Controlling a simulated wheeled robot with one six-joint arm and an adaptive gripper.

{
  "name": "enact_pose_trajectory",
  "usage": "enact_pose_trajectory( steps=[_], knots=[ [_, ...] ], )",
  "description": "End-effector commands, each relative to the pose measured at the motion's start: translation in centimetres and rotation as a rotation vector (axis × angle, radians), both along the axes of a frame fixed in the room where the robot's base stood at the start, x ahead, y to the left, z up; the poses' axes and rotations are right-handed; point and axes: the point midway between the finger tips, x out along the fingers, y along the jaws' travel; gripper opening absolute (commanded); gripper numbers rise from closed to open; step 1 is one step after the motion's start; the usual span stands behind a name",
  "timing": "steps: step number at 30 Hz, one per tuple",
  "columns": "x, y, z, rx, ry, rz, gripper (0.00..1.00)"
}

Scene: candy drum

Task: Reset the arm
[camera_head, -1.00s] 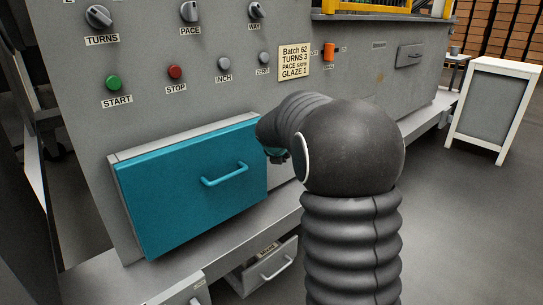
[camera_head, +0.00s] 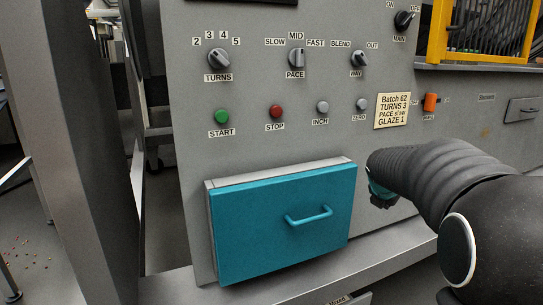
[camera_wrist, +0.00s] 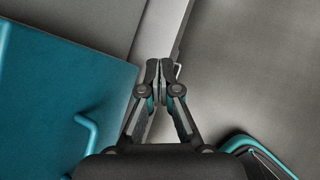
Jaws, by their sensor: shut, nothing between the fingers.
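My arm reaches in from the right of the head view, and its dark end with a teal part, my gripper (camera_head: 380,196), is just right of the teal drawer (camera_head: 275,228).
The grey panel carries the green START button (camera_head: 222,116), red STOP button (camera_head: 276,111), several knobs and a batch label (camera_head: 391,110). A grey ledge (camera_head: 390,242) runs below the drawer. Small coloured bits (camera_head: 28,262) lie on the floor at left.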

Motion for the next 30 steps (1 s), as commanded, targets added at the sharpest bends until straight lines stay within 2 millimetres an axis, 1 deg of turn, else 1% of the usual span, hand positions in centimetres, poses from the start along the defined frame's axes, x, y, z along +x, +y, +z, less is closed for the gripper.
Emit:
enact_pose_trajectory(
  steps=[5, 6, 10, 14, 20, 23, 27, 30],
  knots=[
    [-2.1, 0.6, -3.0, 0.248, -0.059, -0.313, 0.0],
    [-2.8, 0.8, -3.6, 0.302, -0.07, -0.389, 0.0],
    [-5.4, 1.7, -5.0, 0.47, -0.117, -0.639, 0.0],
    [-8.5, 3.2, -5.8, 0.628, -0.171, -0.894, 0.0],
    [-14.2, 6.4, -6.2, 0.854, -0.259, -1.291, 0.0],
    [-17.6, 8.3, -6.2, 0.959, -0.303, -1.493, 0.0],
    [-22.8, 11.2, -6.3, 1.095, -0.353, -1.757, 0.0],
    [-26.1, 13.1, -6.4, 1.17, -0.373, -1.892, 0.0]
  ],
)
